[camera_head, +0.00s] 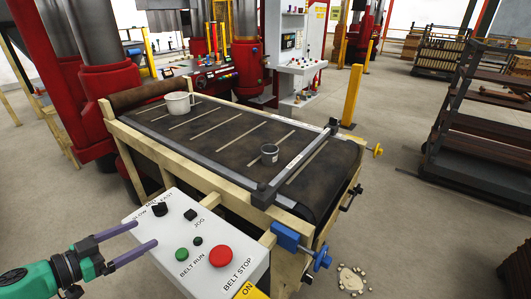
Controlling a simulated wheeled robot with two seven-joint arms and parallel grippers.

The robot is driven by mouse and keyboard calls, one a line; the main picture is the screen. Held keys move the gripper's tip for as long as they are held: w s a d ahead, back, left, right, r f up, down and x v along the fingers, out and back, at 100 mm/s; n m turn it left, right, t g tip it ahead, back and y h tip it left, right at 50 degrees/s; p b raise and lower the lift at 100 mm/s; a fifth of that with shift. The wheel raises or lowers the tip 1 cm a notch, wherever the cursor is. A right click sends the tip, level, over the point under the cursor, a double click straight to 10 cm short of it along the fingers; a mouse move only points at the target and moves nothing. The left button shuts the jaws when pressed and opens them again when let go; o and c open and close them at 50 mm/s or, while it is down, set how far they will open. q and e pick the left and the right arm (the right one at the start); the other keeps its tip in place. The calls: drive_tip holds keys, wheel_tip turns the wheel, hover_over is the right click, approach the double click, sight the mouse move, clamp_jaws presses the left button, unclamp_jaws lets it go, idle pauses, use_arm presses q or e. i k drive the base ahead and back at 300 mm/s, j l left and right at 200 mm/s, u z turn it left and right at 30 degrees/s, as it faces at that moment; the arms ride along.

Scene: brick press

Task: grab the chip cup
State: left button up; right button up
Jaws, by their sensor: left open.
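A small grey metal cup (269,155) stands upright on the dark conveyor belt, near the measuring bar. A larger white mug-like jug (180,103) with a handle stands at the belt's far left end. I cannot tell from looks alone which is called the chip cup. My left gripper (137,239) is open and empty at the lower left, its two purple fingers apart. It is in front of the control box, well short of both cups. My right gripper is not in view.
The control box (188,214) with a red belt stop button (220,256) and green button stands before the belt (200,135). A grey bar (300,160) crosses the belt. A blue clamp (286,236) juts from the near corner. A rack (480,120) stands right; floor between is open.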

sight(270, 155)
drive_tip(key=i+l, duration=1)
drive_tip(key=i, duration=0.15)
